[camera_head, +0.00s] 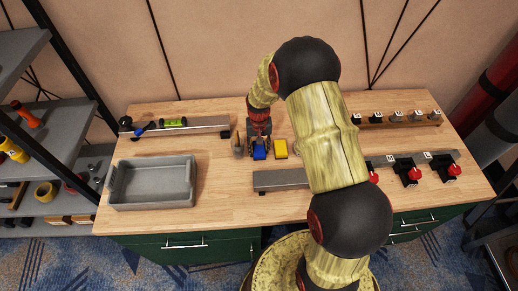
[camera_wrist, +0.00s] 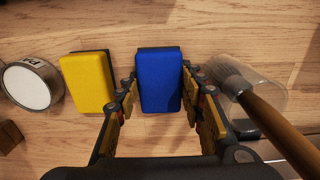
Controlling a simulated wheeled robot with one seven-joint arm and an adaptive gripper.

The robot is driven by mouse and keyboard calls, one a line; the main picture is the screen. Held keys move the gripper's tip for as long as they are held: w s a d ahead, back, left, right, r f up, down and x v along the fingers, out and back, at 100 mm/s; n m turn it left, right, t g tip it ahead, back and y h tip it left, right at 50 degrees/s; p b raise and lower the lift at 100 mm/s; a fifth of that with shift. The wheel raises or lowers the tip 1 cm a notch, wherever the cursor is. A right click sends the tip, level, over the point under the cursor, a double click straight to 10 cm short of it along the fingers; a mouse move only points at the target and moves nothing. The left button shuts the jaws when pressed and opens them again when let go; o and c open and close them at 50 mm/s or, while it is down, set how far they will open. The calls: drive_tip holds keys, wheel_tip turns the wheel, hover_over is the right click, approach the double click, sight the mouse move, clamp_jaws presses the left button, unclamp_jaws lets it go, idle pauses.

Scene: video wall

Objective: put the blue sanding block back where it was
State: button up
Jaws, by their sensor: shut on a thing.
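The blue sanding block (camera_head: 260,150) is on the wooden table near its middle, under the end of my arm. It also shows in the wrist view (camera_wrist: 159,80), with one finger on each side of it. My gripper (camera_wrist: 160,100) is shut on the blue block. Whether the block touches the table or is slightly raised, I cannot tell. A yellow block (camera_head: 280,148) lies beside it to the right in the head view; in the wrist view the yellow block (camera_wrist: 88,83) is to the left, a small gap apart.
A clear cup with a wooden-handled brush (camera_wrist: 245,90) stands close beside my gripper. A tin (camera_wrist: 32,84) is beyond the yellow block. A grey tray (camera_head: 152,184) is at the table's left.

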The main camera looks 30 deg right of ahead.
drive_tip(key=shift+f, duration=0.2)
drive_tip(key=o, duration=1.2)
drive_tip(key=shift+r, duration=0.15)
